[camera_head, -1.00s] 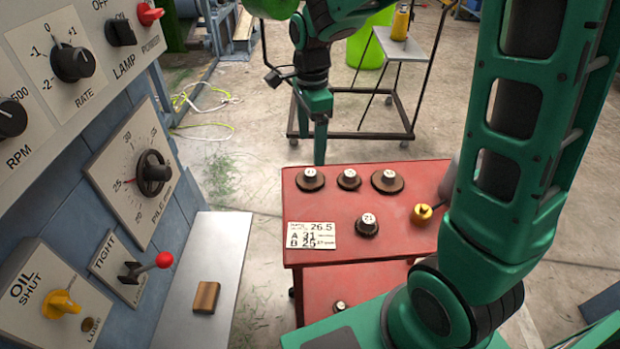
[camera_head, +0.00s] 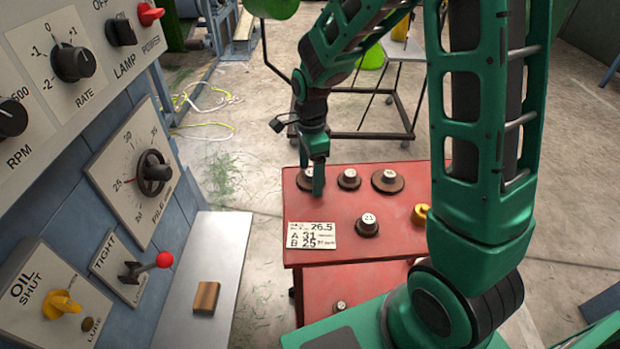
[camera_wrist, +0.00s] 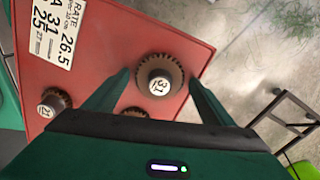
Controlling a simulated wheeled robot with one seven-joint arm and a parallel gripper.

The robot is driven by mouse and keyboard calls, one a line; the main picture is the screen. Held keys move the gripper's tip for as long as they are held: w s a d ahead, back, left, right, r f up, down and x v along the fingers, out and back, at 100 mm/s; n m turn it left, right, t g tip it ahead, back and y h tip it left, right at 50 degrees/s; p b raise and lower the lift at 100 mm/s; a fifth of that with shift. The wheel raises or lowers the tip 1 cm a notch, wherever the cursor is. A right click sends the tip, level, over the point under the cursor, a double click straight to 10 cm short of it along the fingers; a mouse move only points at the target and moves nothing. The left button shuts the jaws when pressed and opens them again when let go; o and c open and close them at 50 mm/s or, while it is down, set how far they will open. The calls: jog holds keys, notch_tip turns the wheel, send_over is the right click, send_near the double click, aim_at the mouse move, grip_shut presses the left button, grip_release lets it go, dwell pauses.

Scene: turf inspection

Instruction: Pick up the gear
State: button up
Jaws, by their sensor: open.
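A dark toothed gear with a white hub marked 31 (camera_wrist: 160,82) lies on the red cart top near its back-left corner. It also shows in the head view (camera_head: 303,184), partly hidden by a finger. My gripper (camera_head: 318,188) is above it, pointing down. In the wrist view my gripper (camera_wrist: 158,76) is open and the gear appears between the fingertips, with nothing held. A small gear marked 21 (camera_head: 367,228) sits nearer the front. Two more gears, a middle one (camera_head: 349,183) and a right one (camera_head: 388,185), sit along the back.
A white card (camera_head: 310,236) on the red cart (camera_head: 330,251) reads 26.5, A 31, B 25. A yellow object (camera_head: 420,213) is partly behind my arm. A grey shelf (camera_head: 230,260) with a brown block (camera_head: 206,297) and a control panel (camera_head: 120,160) stand left.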

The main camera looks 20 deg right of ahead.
jog(key=c, duration=1.2)
jog(key=shift+c, duration=0.2)
